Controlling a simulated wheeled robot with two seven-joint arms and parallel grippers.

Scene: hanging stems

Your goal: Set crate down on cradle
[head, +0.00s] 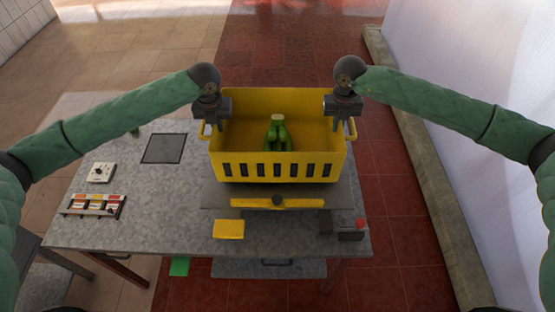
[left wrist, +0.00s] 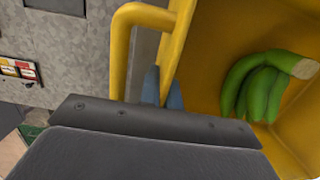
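The yellow crate (head: 283,171) is level, with slots along its front wall and a loop handle at each side. Green bananas (head: 278,134) lie inside it and also show in the left wrist view (left wrist: 262,88). My left gripper (head: 211,120) has its fingers on both sides of the crate's left rim, beside the handle (left wrist: 123,50). My right gripper (head: 343,118) is at the right rim; its fingertips are mostly hidden. The crate is over the dark cradle plate (head: 225,197) with its yellow front bar (head: 300,203). Whether the crate touches it is hidden.
The grey table (head: 135,215) carries a dark square (head: 164,148), a dial box (head: 101,172), a labelled panel (head: 92,206), a yellow block (head: 229,229) and a box with a red button (head: 352,232). A wall and kerb (head: 425,165) run along the right.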

